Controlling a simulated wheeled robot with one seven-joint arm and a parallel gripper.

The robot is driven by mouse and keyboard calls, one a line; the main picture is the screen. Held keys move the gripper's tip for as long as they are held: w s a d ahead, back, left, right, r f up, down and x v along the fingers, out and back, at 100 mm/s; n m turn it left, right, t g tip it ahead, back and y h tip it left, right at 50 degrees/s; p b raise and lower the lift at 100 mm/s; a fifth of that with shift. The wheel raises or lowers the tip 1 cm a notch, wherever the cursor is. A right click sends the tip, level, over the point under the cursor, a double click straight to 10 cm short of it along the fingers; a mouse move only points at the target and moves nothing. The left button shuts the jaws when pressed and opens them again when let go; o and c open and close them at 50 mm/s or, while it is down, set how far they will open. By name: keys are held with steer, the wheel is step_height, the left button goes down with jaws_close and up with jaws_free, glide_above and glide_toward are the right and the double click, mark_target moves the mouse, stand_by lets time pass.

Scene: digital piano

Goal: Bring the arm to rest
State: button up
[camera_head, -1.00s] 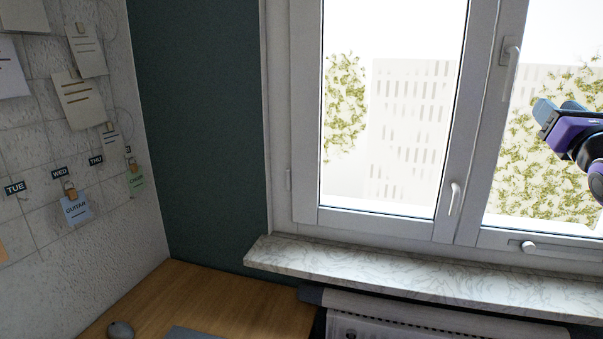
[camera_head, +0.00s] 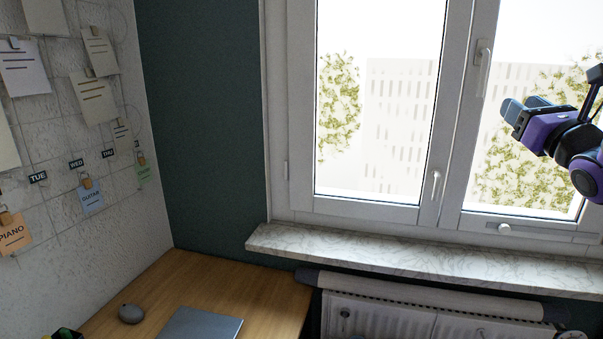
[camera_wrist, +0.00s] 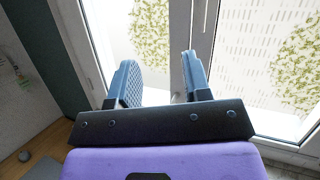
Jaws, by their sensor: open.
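My gripper (camera_head: 519,109) is at the right of the head view, raised in front of the window, above the sill. It is purple and black with grey-blue fingers pointing left. In the wrist view my gripper (camera_wrist: 160,78) has its two fingers spread apart with nothing between them. The window frame (camera_wrist: 178,85) and its panes show behind the fingers. The part of my arm nearer the body runs out of the head view at the right edge.
A marble window sill (camera_head: 420,262) runs below the window over a radiator (camera_head: 390,318). A wooden desk (camera_head: 258,282) holds a closed grey laptop (camera_head: 203,323) and a round grey object (camera_head: 131,313). Paper notes hang on a wall grid at the left. Air around the gripper looks clear.

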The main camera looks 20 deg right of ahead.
steer(key=a+f+n+g+y, duration=0.2)
steer(key=a+n+g+y, duration=0.2)
steer(key=a+n+y, duration=0.45)
steer(key=a+f+n+g+y, duration=0.3)
steer(key=a+n+g+y, duration=0.15)
steer(key=a+n, duration=0.6)
steer(key=s+a+f+n+g+h, duration=0.1)
steer(key=s+a+f+n+g, duration=0.45)
steer(key=a+n+g, duration=0.2)
steer(key=s+n+h, duration=0.1)
steer(key=n+h, duration=0.1)
steer(key=n, duration=0.1)
steer(key=s+d+f+n+h, duration=0.1)
steer(key=s+n+h, duration=0.1)
steer(key=n+h, duration=0.1)
steer(key=s+d+n+h, duration=0.1)
steer(key=s+n+h, duration=0.1)
steer(key=n+h, duration=0.1)
steer(key=shift+d+f+n, duration=0.1)
steer(key=shift+f+n, duration=0.1)
steer(key=shift+n, duration=0.25)
